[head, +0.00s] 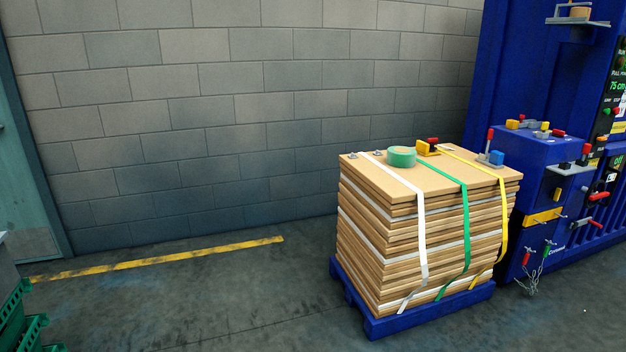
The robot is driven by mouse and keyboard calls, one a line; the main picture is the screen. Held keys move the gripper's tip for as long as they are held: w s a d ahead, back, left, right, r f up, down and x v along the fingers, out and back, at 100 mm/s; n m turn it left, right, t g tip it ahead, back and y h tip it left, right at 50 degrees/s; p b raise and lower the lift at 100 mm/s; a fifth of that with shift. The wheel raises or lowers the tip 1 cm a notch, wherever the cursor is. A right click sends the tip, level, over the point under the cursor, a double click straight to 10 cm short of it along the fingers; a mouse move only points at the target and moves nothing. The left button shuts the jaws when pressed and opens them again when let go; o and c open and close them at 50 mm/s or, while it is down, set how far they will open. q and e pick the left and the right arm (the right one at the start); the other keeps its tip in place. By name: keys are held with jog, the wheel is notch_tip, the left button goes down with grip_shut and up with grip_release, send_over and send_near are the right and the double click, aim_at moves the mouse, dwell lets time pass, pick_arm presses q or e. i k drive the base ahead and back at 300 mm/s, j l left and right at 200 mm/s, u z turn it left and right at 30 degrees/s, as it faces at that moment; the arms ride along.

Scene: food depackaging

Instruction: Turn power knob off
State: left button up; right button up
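A blue machine (509,70) stands at the right with a black control panel (608,110) at the picture's right edge. Green text reading "75 cm" and "off" shows on the panel. Neither of my grippers is in view.
A strapped cardboard stack (430,235) on a blue pallet (430,312) stands in front of the machine. A green tape roll (402,157) lies on top. Green crates (18,315) stand at lower left. The floor (190,300) between is clear, with a yellow line (150,261).

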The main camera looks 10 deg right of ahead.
aim_at(557, 133)
jog(key=i+l+z, duration=0.2)
jog(key=i+z, duration=0.55)
jog(key=z, duration=0.15)
jog(key=i+z, duration=0.5)
jog(key=i+j+z, duration=0.25)
jog(key=z, duration=0.2)
jog(key=i+l+z, duration=0.15)
jog(key=i+z, duration=0.15)
jog(key=i, duration=0.6)
jog(key=i+z, duration=0.3)
jog(key=i, duration=0.6)
